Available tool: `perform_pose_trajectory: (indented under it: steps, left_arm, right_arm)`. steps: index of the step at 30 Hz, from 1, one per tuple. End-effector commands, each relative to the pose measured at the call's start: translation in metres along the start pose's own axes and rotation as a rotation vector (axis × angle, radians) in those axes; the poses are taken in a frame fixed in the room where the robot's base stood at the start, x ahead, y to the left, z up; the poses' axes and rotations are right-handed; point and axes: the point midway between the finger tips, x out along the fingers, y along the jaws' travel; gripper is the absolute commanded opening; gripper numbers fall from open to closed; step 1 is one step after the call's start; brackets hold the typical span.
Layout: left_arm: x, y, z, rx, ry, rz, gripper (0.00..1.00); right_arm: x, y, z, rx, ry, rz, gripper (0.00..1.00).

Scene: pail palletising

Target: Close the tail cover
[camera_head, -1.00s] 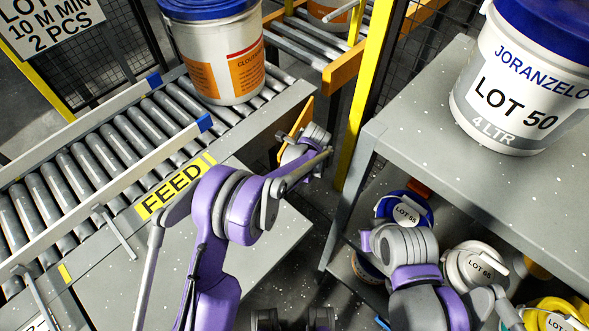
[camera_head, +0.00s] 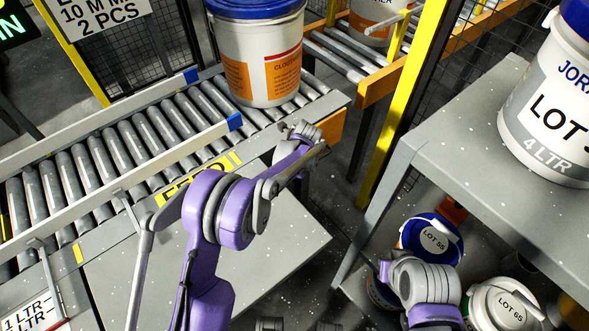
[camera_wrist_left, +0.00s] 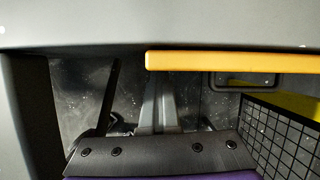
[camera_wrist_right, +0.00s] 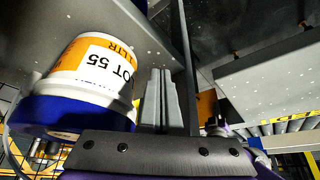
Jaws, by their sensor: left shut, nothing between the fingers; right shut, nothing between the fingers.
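An orange panel (camera_head: 330,127), which looks like the tail cover, is at the right end of the feed conveyor (camera_head: 150,150). It is partly behind my left gripper (camera_head: 318,150); I cannot tell whether it sits fully flush. In the left wrist view an orange bar (camera_wrist_left: 235,62), seen edge-on, lies just beyond the fingertips of my left gripper (camera_wrist_left: 160,85). Those fingers are shut and empty; whether they touch the bar is unclear. My right gripper (camera_wrist_right: 162,75) is shut and empty, beside the LOT 55 pail (camera_wrist_right: 85,80) under the grey table.
A pail with a blue lid (camera_head: 258,60) stands on the rollers near the conveyor's end. A grey table (camera_head: 450,140) at right carries a LOT 50 pail (camera_head: 550,110), with more pails on its lower shelf. A yellow post (camera_head: 400,100) and mesh fence stand between.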

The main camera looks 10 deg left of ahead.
Motion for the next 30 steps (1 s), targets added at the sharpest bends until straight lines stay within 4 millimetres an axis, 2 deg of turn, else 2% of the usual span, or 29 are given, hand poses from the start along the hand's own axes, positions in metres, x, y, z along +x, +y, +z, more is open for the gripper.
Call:
perform_pose_trajectory:
  steps: [1,11,14,18,24,30]
  left_arm:
    - [0.000,0.001,0.005,-0.002,-0.008,-0.001,0.00]
    - [-0.001,0.001,0.004,-0.003,-0.013,0.000,0.00]
    - [-0.003,-0.001,-0.005,-0.003,-0.010,0.000,0.00]
    - [-0.010,-0.003,-0.027,-0.004,-0.004,0.001,0.00]
    - [-0.060,-0.001,-0.027,-0.005,-0.003,0.001,0.00]
    - [-0.095,0.000,-0.027,-0.006,-0.003,0.001,0.00]
  right_arm:
    - [0.000,0.000,0.000,0.000,0.000,0.000,0.00]
    - [0.001,0.000,0.000,0.000,0.000,0.000,0.00]
    - [0.004,0.000,0.003,0.000,-0.002,0.000,0.00]
    - [0.011,0.000,0.007,0.000,-0.004,0.000,0.00]
    - [0.008,0.000,0.005,0.000,-0.003,0.000,0.00]
    - [0.007,0.000,0.004,0.000,-0.003,0.000,0.00]
